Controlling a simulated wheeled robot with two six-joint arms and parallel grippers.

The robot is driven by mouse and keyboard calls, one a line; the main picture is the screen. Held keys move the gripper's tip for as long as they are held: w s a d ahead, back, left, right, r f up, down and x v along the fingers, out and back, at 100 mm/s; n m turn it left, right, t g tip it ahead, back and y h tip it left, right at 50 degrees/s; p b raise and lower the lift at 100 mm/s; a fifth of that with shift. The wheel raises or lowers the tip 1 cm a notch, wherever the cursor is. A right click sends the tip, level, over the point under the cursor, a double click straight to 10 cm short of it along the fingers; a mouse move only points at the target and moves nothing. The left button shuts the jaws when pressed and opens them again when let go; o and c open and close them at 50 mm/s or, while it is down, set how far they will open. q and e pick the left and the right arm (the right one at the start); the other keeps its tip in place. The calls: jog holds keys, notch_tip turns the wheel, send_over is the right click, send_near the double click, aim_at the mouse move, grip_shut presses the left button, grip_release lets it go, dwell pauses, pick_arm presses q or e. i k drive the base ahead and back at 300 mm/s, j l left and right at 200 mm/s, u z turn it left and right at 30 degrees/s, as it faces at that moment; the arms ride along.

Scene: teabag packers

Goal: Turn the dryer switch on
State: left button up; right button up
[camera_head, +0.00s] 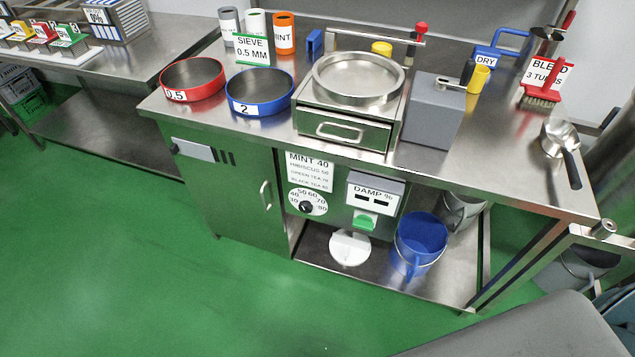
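No switch is clearly marked as the dryer's. A white temperature dial (307,203) with a black knob is on the front of the steel bench, under a mint recipe card (310,171). The knob's setting is too small to read surely. To its right is a damp meter (375,194) with dark displays, and a green block (364,221) below it. A blue DRY sign (486,57) stands at the back right of the benchtop. Neither gripper is in view.
Red (193,80) and blue (259,92) sieves stand on the left of the benchtop. A blue bucket (420,240) stands on the lower shelf. The green floor (120,270) in front is clear.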

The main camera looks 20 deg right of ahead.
aim_at(364, 222)
jog(key=z, duration=0.9)
